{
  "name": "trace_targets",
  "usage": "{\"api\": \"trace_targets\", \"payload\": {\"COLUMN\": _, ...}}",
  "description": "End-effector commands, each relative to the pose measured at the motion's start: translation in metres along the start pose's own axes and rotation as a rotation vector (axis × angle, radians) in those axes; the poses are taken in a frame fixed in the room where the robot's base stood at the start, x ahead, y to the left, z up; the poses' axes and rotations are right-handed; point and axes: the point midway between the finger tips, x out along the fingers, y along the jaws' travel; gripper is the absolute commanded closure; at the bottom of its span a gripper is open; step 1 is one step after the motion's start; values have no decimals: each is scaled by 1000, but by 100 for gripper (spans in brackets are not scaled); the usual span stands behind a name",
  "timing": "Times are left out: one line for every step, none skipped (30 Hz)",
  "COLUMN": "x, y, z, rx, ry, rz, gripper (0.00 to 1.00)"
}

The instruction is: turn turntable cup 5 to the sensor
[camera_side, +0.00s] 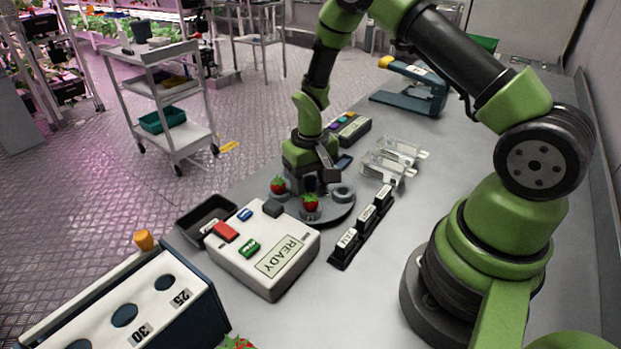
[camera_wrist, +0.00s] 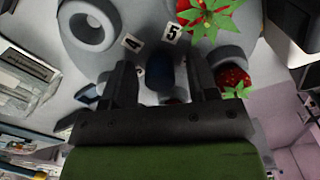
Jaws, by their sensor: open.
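The round grey turntable (camera_side: 330,217) stands mid-bench, with cups around it; its pale top (camera_wrist: 150,15) fills much of the wrist view. Number tags 5 (camera_wrist: 172,32) and 4 (camera_wrist: 132,43) show there. A red strawberry with green leaves (camera_wrist: 207,14) sits near tag 5, and an empty ring cup (camera_wrist: 90,25) is left of tag 4. My gripper (camera_side: 315,185) is low over the turntable, pointing down. In the wrist view its fingers (camera_wrist: 163,75) are apart, with a dark blue upright piece (camera_wrist: 166,70) between them; contact cannot be told. I cannot clearly identify the sensor.
A white box with a READY display (camera_side: 281,258) and coloured buttons stands in front of the turntable. A black tray (camera_side: 207,216) is beside it. A labelled black rack (camera_side: 361,228) and clear clamshell boxes (camera_side: 388,163) lie to the right. A sloped panel with holes (camera_side: 125,310) is front left.

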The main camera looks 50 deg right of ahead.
Motion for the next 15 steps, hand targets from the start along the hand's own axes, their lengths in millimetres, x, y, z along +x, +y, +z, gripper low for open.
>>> {"api": "trace_targets", "payload": {"x": 0, "y": 0, "z": 0, "rx": 0, "ry": 0, "rz": 0, "gripper": 46}}
{"api": "trace_targets", "payload": {"x": 0, "y": 0, "z": 0, "rx": 0, "ry": 0, "rz": 0, "gripper": 46}}
{"api": "trace_targets", "payload": {"x": 0, "y": 0, "z": 0, "rx": 0, "ry": 0, "rz": 0, "gripper": 49}}
{"api": "trace_targets", "payload": {"x": 0, "y": 0, "z": 0, "rx": 0, "ry": 0, "rz": 0, "gripper": 56}}
{"api": "trace_targets", "payload": {"x": 0, "y": 0, "z": 0, "rx": 0, "ry": 0, "rz": 0, "gripper": 62}}
{"api": "trace_targets", "payload": {"x": 0, "y": 0, "z": 0, "rx": 0, "ry": 0, "rz": 0, "gripper": 72}}
{"api": "trace_targets", "payload": {"x": 0, "y": 0, "z": 0, "rx": 0, "ry": 0, "rz": 0, "gripper": 79}}
{"api": "trace_targets", "payload": {"x": 0, "y": 0, "z": 0, "rx": 0, "ry": 0, "rz": 0, "gripper": 85}}
{"api": "trace_targets", "payload": {"x": 0, "y": 0, "z": 0, "rx": 0, "ry": 0, "rz": 0, "gripper": 95}}
{"api": "trace_targets", "payload": {"x": 0, "y": 0, "z": 0, "rx": 0, "ry": 0, "rz": 0, "gripper": 100}}
{"api": "trace_targets", "payload": {"x": 0, "y": 0, "z": 0, "rx": 0, "ry": 0, "rz": 0, "gripper": 100}}
{"api": "trace_targets", "payload": {"x": -1, "y": 0, "z": 0, "rx": 0, "ry": 0, "rz": 0, "gripper": 100}}
{"api": "trace_targets", "payload": {"x": -1, "y": 0, "z": 0, "rx": 0, "ry": 0, "rz": 0, "gripper": 100}}
{"api": "trace_targets", "payload": {"x": -1, "y": 0, "z": 0, "rx": 0, "ry": 0, "rz": 0, "gripper": 100}}
{"api": "trace_targets", "payload": {"x": -1, "y": 0, "z": 0, "rx": 1, "ry": 0, "rz": 0, "gripper": 100}}
